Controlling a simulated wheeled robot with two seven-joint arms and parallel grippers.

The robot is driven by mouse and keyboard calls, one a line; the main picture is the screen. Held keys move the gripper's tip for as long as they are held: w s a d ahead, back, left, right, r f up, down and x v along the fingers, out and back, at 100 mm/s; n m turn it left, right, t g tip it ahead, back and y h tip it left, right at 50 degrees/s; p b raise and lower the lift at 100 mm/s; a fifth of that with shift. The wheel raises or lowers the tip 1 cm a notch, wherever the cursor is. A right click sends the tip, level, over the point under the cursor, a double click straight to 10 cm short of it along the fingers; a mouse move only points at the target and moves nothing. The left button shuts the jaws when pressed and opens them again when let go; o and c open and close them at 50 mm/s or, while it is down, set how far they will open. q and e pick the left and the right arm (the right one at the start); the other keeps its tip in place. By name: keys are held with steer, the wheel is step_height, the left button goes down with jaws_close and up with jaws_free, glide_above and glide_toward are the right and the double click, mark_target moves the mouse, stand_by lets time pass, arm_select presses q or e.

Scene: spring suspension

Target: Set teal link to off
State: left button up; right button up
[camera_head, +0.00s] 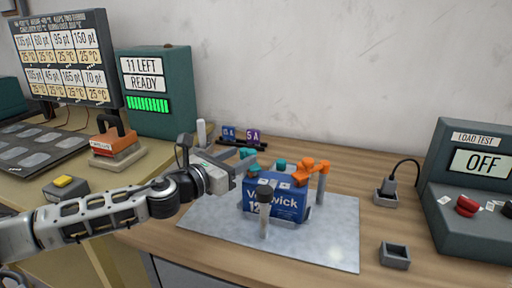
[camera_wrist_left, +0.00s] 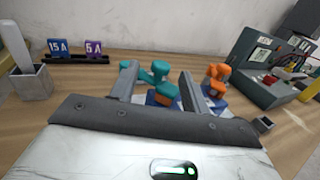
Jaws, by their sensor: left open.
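The blue battery box (camera_head: 282,202) stands upright on a grey metal plate (camera_head: 335,245). Teal parts show at its top left (camera_head: 250,155) and top middle (camera_head: 281,164). In the left wrist view the teal link (camera_wrist_left: 158,71) shows between my two fingers, with a gap to each finger. My left gripper (camera_head: 247,167) is open beside the battery's upper left and hides part of the teal link in the head view. I cannot tell the link's setting. Its fingers also show in the left wrist view (camera_wrist_left: 160,88). My right gripper is out of view.
An orange link (camera_head: 315,167) is at the battery's right. A dark-capped post (camera_head: 265,200) stands in front. A load test box (camera_head: 475,190) reading OFF, a small grey holder (camera_head: 394,255) and a plug socket (camera_head: 386,195) are at right. Fuses (camera_head: 241,136) stand behind.

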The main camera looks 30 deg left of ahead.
mark_target(252, 150)
arm_select(q)
steer(key=w, duration=0.1)
steer(key=w+p, duration=0.1)
steer(key=w, duration=0.1)
steer(key=w+d, duration=0.1)
steer(key=w, duration=0.1)
steer(key=shift+r+p, duration=0.2)
steer(key=shift+p, duration=0.15)
steer(key=shift+w+d+f, duration=0.1)
steer(key=shift+w+f, duration=0.05)
steer(key=shift+w, duration=0.6)
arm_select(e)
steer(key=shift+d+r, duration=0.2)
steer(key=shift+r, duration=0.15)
arm_select(q)
jaws_close()
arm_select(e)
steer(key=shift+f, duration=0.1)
